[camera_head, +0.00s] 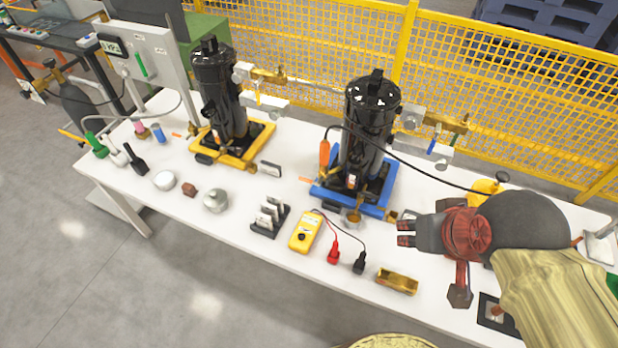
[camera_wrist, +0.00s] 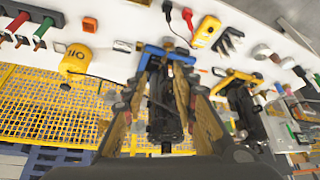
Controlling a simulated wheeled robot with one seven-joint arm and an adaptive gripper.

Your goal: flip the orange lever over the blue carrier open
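The blue carrier (camera_head: 377,208) is on the white table under a black cylinder compressor (camera_head: 370,125). An orange upright handle (camera_head: 324,155) stands at its left side, beside the compressor; I take this for the lever. A thin orange strip (camera_head: 306,180) lies low by the same corner. My gripper (camera_head: 404,233) is to the right of the carrier, pointing left, apart from the handle. In the wrist view my gripper (camera_wrist: 165,68) has its fingers parted with nothing held; the blue carrier (camera_wrist: 153,50) and compressor show between and beyond them. I cannot make out the lever there.
A dark cable (camera_head: 430,175) runs from the compressor to the right. Brass valve fittings (camera_head: 448,122) stick out at its right. A yellow multimeter (camera_head: 305,232), a brass block (camera_head: 397,281) and a dark rack (camera_head: 270,220) are in front. A yellow carrier (camera_head: 235,155) is left; a fence is behind.

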